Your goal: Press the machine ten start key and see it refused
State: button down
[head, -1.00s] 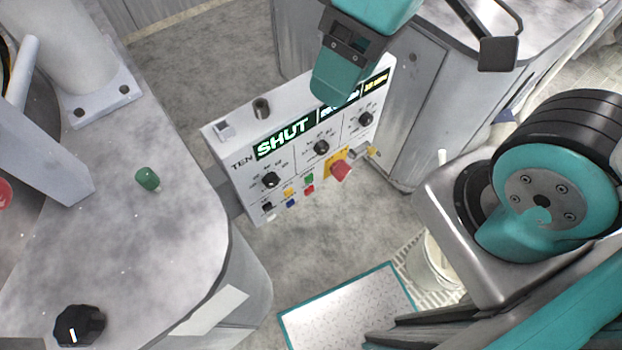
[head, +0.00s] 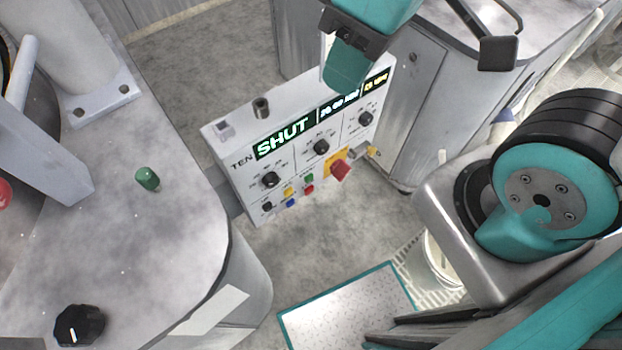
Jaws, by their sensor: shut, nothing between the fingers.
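The machine ten control box (head: 236,185) stands beyond the left bench, with TEN printed beside its display. The lit display (head: 283,138) reads SHUT in large letters, with smaller white and yellow text at right. Low on its face are small keys: green (head: 309,178), red (head: 309,189), yellow (head: 289,191), blue (head: 290,202) and black (head: 267,207). Their labels are too small to read, so I cannot tell which is start. My gripper (head: 347,78), teal with a dark band, is shut and empty. It appears over the box's upper right edge, apart from the keys.
Three black knobs (head: 321,147) and a red mushroom button (head: 341,171) on a yellow plate also sit on the box face. A grey cabinet (head: 405,110) stands close at right. The left bench (head: 150,240) carries a green knob (head: 147,179).

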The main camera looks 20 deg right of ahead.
aim_at(310, 177)
jog(key=z, duration=0.55)
jog(key=k, duration=1.35)
jog(key=i, duration=0.9)
jog(key=z, duration=0.15)
